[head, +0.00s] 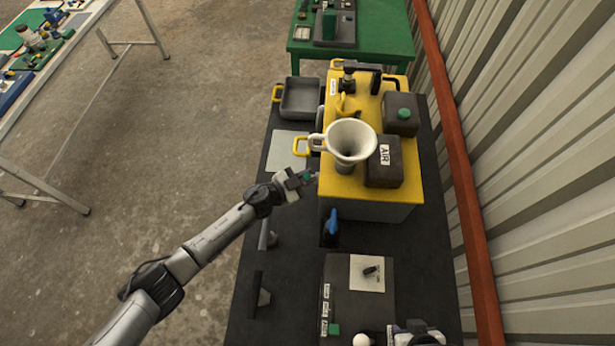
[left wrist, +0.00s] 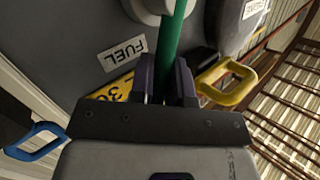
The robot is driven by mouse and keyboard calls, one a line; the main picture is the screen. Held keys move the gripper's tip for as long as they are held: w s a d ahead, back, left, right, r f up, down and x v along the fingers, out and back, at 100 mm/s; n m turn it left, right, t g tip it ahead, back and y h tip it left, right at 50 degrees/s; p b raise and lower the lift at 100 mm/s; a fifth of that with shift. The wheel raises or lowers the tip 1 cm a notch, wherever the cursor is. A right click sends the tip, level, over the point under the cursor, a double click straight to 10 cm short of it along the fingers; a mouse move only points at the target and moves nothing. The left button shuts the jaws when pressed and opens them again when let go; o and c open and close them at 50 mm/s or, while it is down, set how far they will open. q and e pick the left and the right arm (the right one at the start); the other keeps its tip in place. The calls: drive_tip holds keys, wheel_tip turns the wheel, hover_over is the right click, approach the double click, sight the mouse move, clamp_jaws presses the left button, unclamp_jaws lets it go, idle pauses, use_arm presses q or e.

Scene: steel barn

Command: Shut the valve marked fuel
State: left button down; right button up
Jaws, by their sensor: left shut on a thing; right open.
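The FUEL label (left wrist: 122,52) is on a dark grey surface in the left wrist view. Beside it a green valve lever (left wrist: 172,45) runs out from a pale round hub (left wrist: 152,8). My left gripper (left wrist: 165,78) is shut on the green lever, one dark finger on each side. In the head view my left gripper (head: 302,180) is at the near left side of the yellow machine (head: 345,188); the lever is mostly hidden there. My right gripper (head: 415,335) shows only partly at the bottom edge of the head view, away from the machine.
A white funnel (head: 350,140) and a dark box marked AIR (head: 384,174) stand on the machine. A yellow handle (left wrist: 228,82) is close right of my left gripper. A blue lever (head: 332,222) stands near. A grey tray (head: 300,97) lies behind; corrugated wall (head: 540,150) is at right.

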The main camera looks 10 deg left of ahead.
use_arm(q)
drive_tip(key=shift+s+f+m+t+b, duration=0.15)
drive_tip(key=shift+s+m+t+b, duration=0.15)
drive_tip(key=shift+b, duration=0.1)
use_arm(e)
drive_tip(key=shift+a+f, duration=0.1)
drive_tip(key=shift+f, duration=0.7)
use_arm(q)
drive_tip(key=c, duration=1.4)
unclamp_jaws()
use_arm(e)
drive_tip(key=shift+r, duration=0.15)
